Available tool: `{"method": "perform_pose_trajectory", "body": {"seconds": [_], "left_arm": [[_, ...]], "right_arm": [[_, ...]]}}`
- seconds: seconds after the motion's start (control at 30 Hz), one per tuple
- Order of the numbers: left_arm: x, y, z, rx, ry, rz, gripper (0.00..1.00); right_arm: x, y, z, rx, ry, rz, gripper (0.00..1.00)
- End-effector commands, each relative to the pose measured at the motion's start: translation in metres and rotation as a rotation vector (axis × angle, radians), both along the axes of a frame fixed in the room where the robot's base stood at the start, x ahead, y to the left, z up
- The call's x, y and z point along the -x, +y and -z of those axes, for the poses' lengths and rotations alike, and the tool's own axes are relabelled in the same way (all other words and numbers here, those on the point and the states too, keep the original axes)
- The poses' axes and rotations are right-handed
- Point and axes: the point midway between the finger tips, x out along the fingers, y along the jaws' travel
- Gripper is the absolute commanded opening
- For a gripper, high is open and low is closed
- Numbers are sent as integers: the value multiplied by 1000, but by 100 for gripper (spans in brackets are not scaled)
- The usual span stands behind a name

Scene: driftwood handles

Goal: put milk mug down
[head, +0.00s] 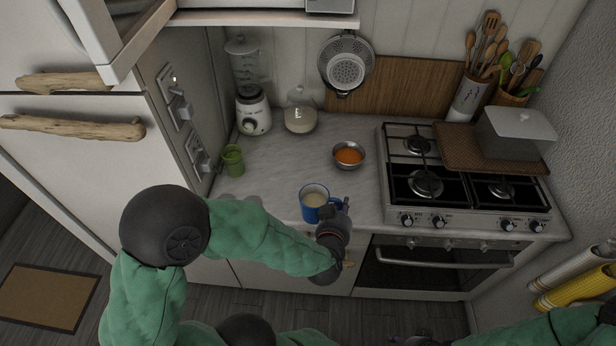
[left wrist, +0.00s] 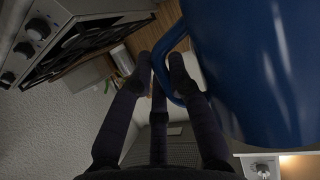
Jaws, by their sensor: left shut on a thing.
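The milk mug (head: 314,203) is blue with pale milk inside, upright at the front edge of the grey counter (head: 275,165) in the head view. It also fills the right of the left wrist view (left wrist: 255,65), with its handle between my fingers. My left gripper (head: 341,207) is at the mug's right side, shut on its handle; the fingers also show in the left wrist view (left wrist: 162,75). I cannot tell whether the mug's base touches the counter. My right arm shows only in part at the lower right, and its gripper is not clearly seen.
A metal bowl of orange food (head: 348,156) stands behind the mug. A green cup (head: 233,161), a blender (head: 252,110) and a glass jar (head: 300,112) stand further left and back. The gas stove (head: 464,190) is to the right.

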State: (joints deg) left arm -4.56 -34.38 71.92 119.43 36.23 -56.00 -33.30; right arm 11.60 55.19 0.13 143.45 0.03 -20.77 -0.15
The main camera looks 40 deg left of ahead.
Motion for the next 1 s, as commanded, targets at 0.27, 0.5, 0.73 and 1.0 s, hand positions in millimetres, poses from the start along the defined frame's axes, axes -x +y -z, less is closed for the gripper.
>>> {"method": "perform_pose_trajectory", "body": {"seconds": [0.27,0.5,0.73,1.0], "left_arm": [[-32,34,23,-2,-1,-8,0],[-65,66,44,-3,-1,-6,0],[-85,84,79,-2,0,-4,0],[-96,93,92,-2,-4,-2,0]], "right_arm": [[0,0,18,0,0,0,60],[0,0,30,0,0,0,60],[0,0,44,0,0,0,60],[0,0,48,0,0,0,60]]}}
